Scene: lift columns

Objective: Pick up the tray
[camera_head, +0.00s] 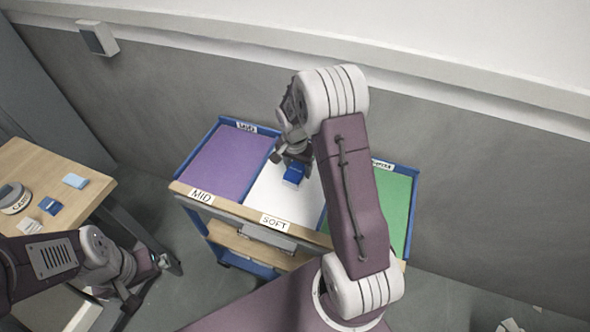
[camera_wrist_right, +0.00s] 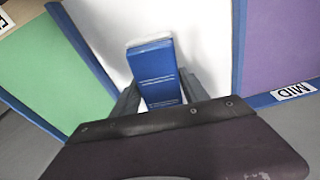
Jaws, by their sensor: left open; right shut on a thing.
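My right gripper (camera_head: 291,160) is above the white middle section (camera_head: 272,197) of a blue-edged cart top (camera_head: 183,170). It is shut on a small blue box (camera_head: 293,174). In the right wrist view the blue box (camera_wrist_right: 155,72) is between the two fingers (camera_wrist_right: 160,95), over the white surface (camera_wrist_right: 200,25). I cannot tell whether the box touches that surface. My left gripper (camera_head: 150,284) is open and empty at the lower left, low beside the wooden table. I cannot pick out a separate tray; the cart's coloured sections are the nearest match.
The cart also has a purple section (camera_head: 226,160) on the left and a green section (camera_head: 396,203) on the right, partly behind my arm. Labels read MID and SOFT. A wooden table (camera_head: 95,195) at left holds a round tin (camera_head: 14,198) and several small boxes. A wall stands behind.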

